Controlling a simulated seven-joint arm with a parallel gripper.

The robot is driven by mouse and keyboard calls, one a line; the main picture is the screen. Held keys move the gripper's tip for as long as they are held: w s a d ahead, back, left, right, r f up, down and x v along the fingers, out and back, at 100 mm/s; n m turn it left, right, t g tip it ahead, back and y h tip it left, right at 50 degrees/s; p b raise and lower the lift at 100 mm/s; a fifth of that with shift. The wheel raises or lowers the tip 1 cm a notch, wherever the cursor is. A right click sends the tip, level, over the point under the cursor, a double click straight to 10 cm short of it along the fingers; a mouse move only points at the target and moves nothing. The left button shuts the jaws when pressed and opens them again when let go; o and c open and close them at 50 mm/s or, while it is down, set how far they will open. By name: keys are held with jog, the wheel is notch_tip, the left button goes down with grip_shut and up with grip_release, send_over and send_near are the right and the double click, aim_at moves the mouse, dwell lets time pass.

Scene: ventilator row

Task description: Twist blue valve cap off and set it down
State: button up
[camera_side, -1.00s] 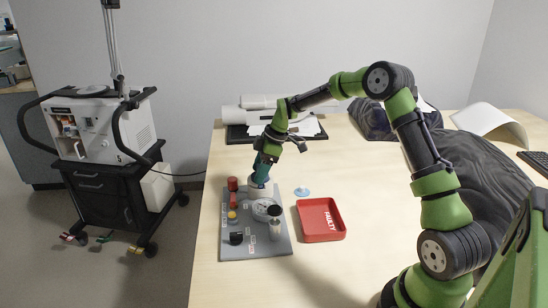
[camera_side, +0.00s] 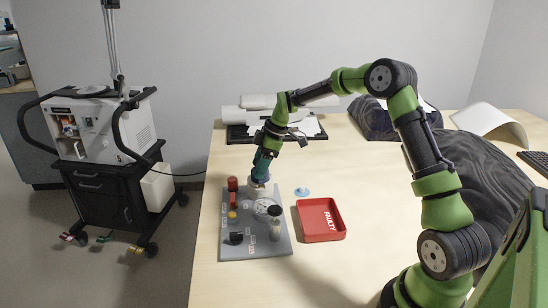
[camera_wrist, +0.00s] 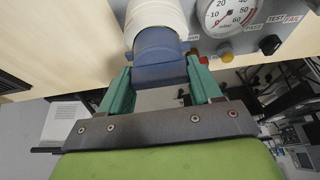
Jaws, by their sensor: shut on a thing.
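The blue valve cap (camera_wrist: 160,55) sits between the two teal fingers of my gripper (camera_wrist: 160,78) in the wrist view. The cap is against the end of a cream-white cylindrical valve body (camera_wrist: 155,15); I cannot tell whether it is still threaded on. In the side view my gripper (camera_side: 261,172) points down at the back of the grey panel (camera_side: 262,246), over the pale valve body (camera_side: 257,188). The cap is mostly hidden by the fingers there. My gripper is shut on the cap.
A pale blue disc (camera_side: 302,191) lies on the table right of the panel. A red tray marked FAULTY (camera_side: 318,236) is in front of it. The panel carries a round gauge (camera_wrist: 232,12), a red part (camera_side: 232,185) and knobs. Free tabletop lies to the right.

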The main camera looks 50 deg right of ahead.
jog(key=shift+r, duration=1.35)
jog(key=shift+d, duration=0.1)
jog(key=shift+s+d+r, duration=0.2)
jog(key=shift+d, duration=0.4)
jog(key=shift+s+d+r, duration=0.15)
jog(key=shift+s+d, duration=0.05)
jog(key=shift+d, duration=0.35)
jog(key=s+d+f+m+t+h, duration=0.1)
jog(key=s+d+f+m, duration=0.15)
jog(key=s, duration=0.45)
jog(key=s+d+f+m, duration=0.2)
jog(key=s+d+f, duration=0.15)
jog(key=s, duration=0.35)
jog(key=w+d, duration=0.3)
jog(key=w, duration=0.1)
jog(key=w+d, duration=0.2)
jog(key=w, duration=0.3)
jog(key=w+d, duration=0.3)
jog(key=w, duration=0.1)
jog(key=shift+w+d+f, duration=0.2)
jog(key=shift+d+f, duration=0.05)
jog(key=shift+d, duration=0.05)
jog(key=shift+f, duration=1.75)
jog(key=shift+f, duration=0.1)
